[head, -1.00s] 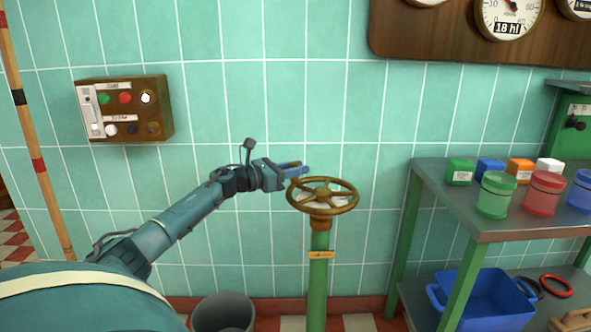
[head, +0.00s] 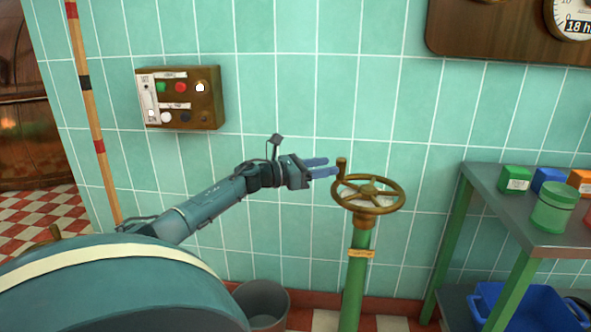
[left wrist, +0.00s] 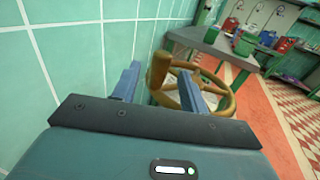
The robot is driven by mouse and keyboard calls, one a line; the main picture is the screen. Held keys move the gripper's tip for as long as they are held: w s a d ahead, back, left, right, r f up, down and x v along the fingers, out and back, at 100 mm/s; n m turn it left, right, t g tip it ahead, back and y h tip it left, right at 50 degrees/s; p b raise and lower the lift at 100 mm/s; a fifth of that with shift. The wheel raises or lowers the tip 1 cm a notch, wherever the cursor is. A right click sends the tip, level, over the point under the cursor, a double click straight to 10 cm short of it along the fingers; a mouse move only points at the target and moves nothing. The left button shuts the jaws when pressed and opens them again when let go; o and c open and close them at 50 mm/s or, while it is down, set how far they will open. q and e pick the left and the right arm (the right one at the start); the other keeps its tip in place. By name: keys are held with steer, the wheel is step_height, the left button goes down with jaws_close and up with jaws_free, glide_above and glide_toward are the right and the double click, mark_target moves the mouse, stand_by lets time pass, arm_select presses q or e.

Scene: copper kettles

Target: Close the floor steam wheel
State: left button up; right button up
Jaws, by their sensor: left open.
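The brass steam wheel (head: 368,193) sits flat on top of a green pipe (head: 355,270) that rises from the floor by the tiled wall. A short upright knob (head: 341,170) stands on the wheel's left rim. My left gripper (head: 332,168) is open just left of the knob, its blue fingers pointing at it. In the left wrist view the knob (left wrist: 160,70) shows between the fingertips of my left gripper (left wrist: 158,82), with the wheel (left wrist: 212,92) behind it. I cannot tell whether the fingers touch it. My right gripper is not in view.
A metal bench (head: 500,205) with a green jar (head: 553,207) and small boxes stands at the right. A grey bin (head: 262,303) stands on the floor left of the pipe. A switch box (head: 180,98) and a striped pole (head: 90,110) are at the left.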

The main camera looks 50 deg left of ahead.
arm_select(q)
steer(key=p+v, duration=0.1)
steer(key=v, duration=0.7)
steer(key=shift+p, duration=0.4)
steer(key=shift+w, duration=0.1)
